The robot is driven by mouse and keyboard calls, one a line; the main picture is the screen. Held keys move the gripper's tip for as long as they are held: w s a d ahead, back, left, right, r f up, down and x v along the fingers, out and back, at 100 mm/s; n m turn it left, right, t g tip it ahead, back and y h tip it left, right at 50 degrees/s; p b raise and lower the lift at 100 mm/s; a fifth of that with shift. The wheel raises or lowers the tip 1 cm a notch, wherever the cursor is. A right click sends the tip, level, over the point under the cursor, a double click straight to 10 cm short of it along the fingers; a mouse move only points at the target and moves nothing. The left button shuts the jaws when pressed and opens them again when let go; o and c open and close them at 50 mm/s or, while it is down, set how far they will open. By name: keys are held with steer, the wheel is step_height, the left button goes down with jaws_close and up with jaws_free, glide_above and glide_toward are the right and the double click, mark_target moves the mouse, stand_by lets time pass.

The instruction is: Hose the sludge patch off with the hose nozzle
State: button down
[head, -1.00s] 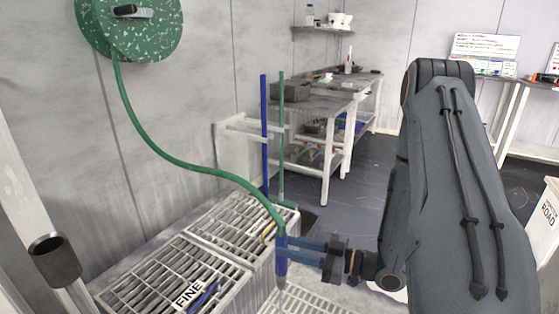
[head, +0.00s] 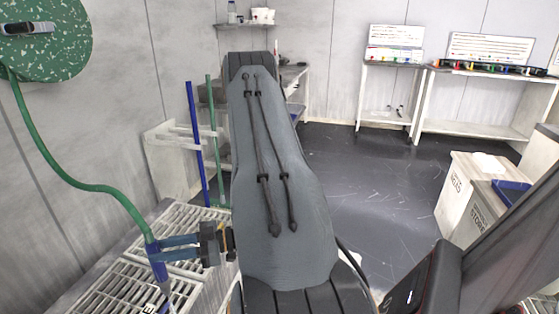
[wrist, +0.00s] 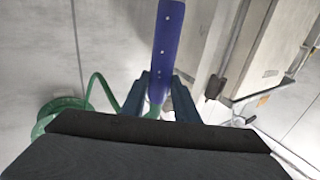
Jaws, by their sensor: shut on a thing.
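The hose nozzle (head: 157,263) is blue and hangs nearly upright, tip down, at the lower left of the head view. My gripper (head: 165,248) is shut on it, with blue fingers on either side. In the wrist view the nozzle (wrist: 166,45) stands between the two fingers (wrist: 158,92). A green hose (head: 75,182) runs from the nozzle's top up to a round green speckled reel (head: 50,50) on the left wall. I cannot make out the sludge patch in either view.
White slatted grates (head: 128,287) lie below and around the nozzle. A blue pole (head: 196,140) and a green pole (head: 214,140) lean behind them. White bins (head: 462,200) stand at the right. The dark floor (head: 365,190) in the middle is clear.

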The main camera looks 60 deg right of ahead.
steer(key=s+d+r+m+t+h+p, duration=0.1)
steer(key=s+d+r+p, duration=0.5)
steer(key=d, duration=0.3)
steer(key=s+d+r+m+t+h+p, duration=0.1)
steer(key=s+d+r+p, duration=0.45)
steer(key=d+p, duration=0.3)
steer(key=s+d+r+m+t+h+p, duration=0.1)
steer(key=s+d+r+p, duration=0.5)
steer(key=d, duration=0.3)
steer(key=w+a+r+p, duration=0.2)
steer(key=w+a+r, duration=0.3)
steer(key=w+a, duration=0.4)
steer(key=w+a+r+p, duration=0.2)
steer(key=w+a+r, duration=0.5)
steer(key=w, duration=0.5)
steer(key=a+r+p, duration=0.3)
steer(key=a, duration=1.1)
steer(key=a+r+p, duration=0.3)
steer(key=a+p, duration=0.1)
steer(key=a, duration=1.1)
steer(key=shift+s+r, duration=0.2)
steer(key=shift+r, duration=0.1)
steer(key=shift+a, duration=0.1)
